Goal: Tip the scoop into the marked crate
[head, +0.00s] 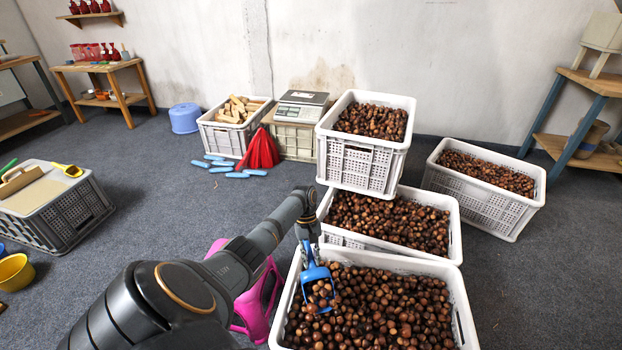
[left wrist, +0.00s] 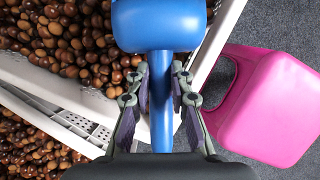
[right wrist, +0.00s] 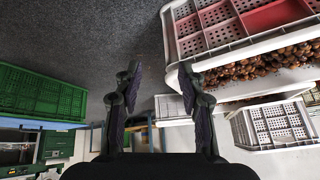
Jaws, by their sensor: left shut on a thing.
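My left gripper (head: 308,236) is shut on the handle of a blue scoop (head: 315,272). The handle stands between the two fingers in the left wrist view (left wrist: 161,100). The scoop is tilted, mouth down, at the left part of the front white crate (head: 461,312), which is full of chestnuts. Chestnuts show in the scoop's mouth; I cannot tell whether it touches the heap. My right gripper (right wrist: 160,85) is open and empty. A white crate with a red panel (right wrist: 275,17) and chestnuts shows at the upper right of the right wrist view.
Behind the front crate are a middle chestnut crate (head: 455,220), a raised crate (head: 360,165) and a right crate (head: 480,205). A grey crate (head: 65,215) is far left. Carpet (head: 150,240) between is clear.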

